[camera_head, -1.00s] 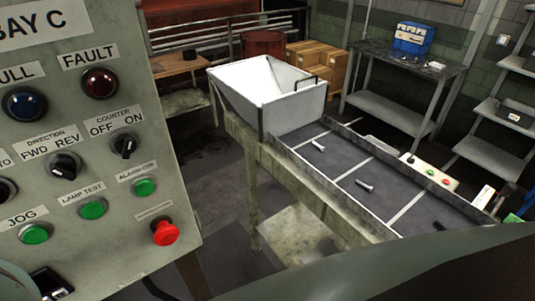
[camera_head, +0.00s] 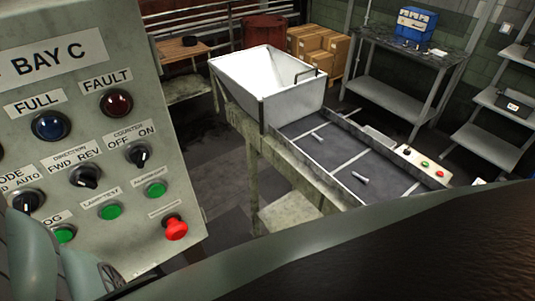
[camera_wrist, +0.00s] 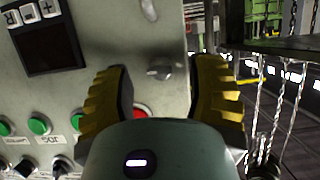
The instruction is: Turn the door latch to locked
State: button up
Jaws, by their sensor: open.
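A small grey metal latch knob (camera_wrist: 160,72) sticks out of the pale grey cabinet panel in the wrist view. Its handle lies about level in the picture. My gripper (camera_wrist: 164,66) has two yellow ribbed fingers, spread wide with one on each side of the knob. There is a gap on both sides, and neither finger appears to touch it. I cannot tell how far the fingertips are from the panel. The control cabinet (camera_head: 190,185) stands at the left in the head view, where I cannot make out the latch or my fingertips.
A red push-button (camera_wrist: 140,111) sits just below the knob, partly hidden by my gripper. Green buttons (camera_wrist: 38,125) and a dark screen (camera_wrist: 50,48) are to the left. A conveyor (camera_head: 335,175) with bolts and a white hopper (camera_head: 266,95) stand right of the cabinet.

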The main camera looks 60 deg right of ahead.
jog(key=shift+w+d+f, duration=0.15)
jog(key=shift+w, duration=0.1)
grip_shut()
dwell(0.5)
